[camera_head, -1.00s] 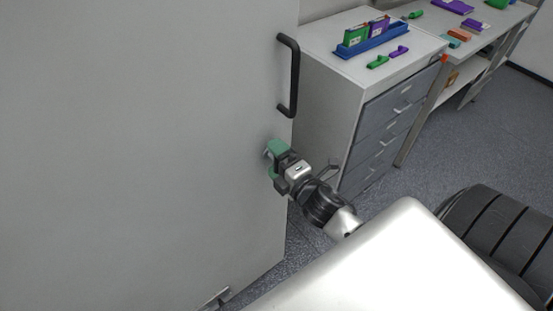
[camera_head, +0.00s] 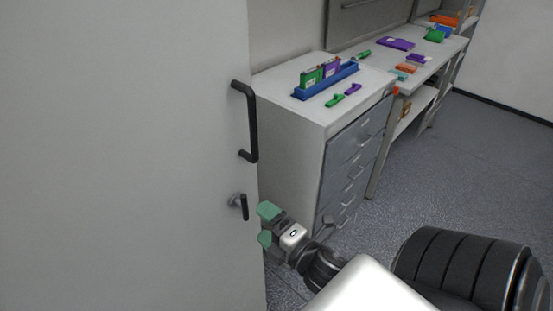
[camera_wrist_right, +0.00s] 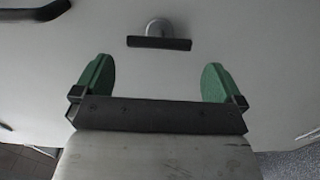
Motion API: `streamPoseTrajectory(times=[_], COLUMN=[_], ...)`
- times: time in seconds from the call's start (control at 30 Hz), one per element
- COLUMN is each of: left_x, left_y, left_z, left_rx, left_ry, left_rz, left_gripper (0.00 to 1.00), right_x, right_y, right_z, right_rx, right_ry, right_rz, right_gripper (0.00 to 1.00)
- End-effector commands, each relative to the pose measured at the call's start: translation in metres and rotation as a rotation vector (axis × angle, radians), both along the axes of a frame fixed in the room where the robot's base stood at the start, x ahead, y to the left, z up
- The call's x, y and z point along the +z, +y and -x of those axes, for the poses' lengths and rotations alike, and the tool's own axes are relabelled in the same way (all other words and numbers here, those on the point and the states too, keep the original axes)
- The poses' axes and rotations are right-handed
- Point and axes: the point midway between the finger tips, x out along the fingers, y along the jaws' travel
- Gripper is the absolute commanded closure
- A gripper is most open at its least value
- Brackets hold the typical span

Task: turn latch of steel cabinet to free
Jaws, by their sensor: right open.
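The steel cabinet's pale door (camera_head: 120,150) fills the left of the head view. Its latch (camera_head: 244,206) has a round silver base and a short dark lever, which stands nearly upright below the black door handle (camera_head: 252,125). The latch also shows in the right wrist view (camera_wrist_right: 160,43), beyond the fingertips and roughly centred between them. My right gripper (camera_head: 266,226) has green fingers spread apart, with nothing between them. It is just right of the latch in the head view, apart from it; the wrist view also shows it open (camera_wrist_right: 156,75). My left gripper is not in view.
A grey drawer unit (camera_head: 290,150) stands right of the door, with a blue tray (camera_head: 325,80) and small green and purple parts on top. A workbench (camera_head: 440,50) with more parts runs behind it. Grey floor (camera_head: 470,170) is open at the right.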

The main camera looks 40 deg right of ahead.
Motion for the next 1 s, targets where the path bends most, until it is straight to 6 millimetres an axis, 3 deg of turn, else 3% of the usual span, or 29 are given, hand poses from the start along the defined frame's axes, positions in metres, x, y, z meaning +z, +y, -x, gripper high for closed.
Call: streamPoseTrajectory(times=[0.1,0.3,0.87,1.0], left_x=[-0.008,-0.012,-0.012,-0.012], left_y=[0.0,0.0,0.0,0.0], left_z=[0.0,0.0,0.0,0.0], left_rx=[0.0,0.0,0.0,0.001], left_ry=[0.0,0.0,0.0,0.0], left_rz=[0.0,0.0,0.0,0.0], left_gripper=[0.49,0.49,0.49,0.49], right_x=[-0.003,0.0,0.001,-0.014], right_y=[-0.002,-0.003,-0.003,-0.005], right_z=[0.02,0.035,0.036,0.035], right_rx=[-0.001,-0.001,0.0,-0.01], right_ry=[0.002,0.0,-0.001,0.03], right_rz=[-0.001,-0.001,0.0,-0.029], right_gripper=[0.0,0.0,0.0,0.0])
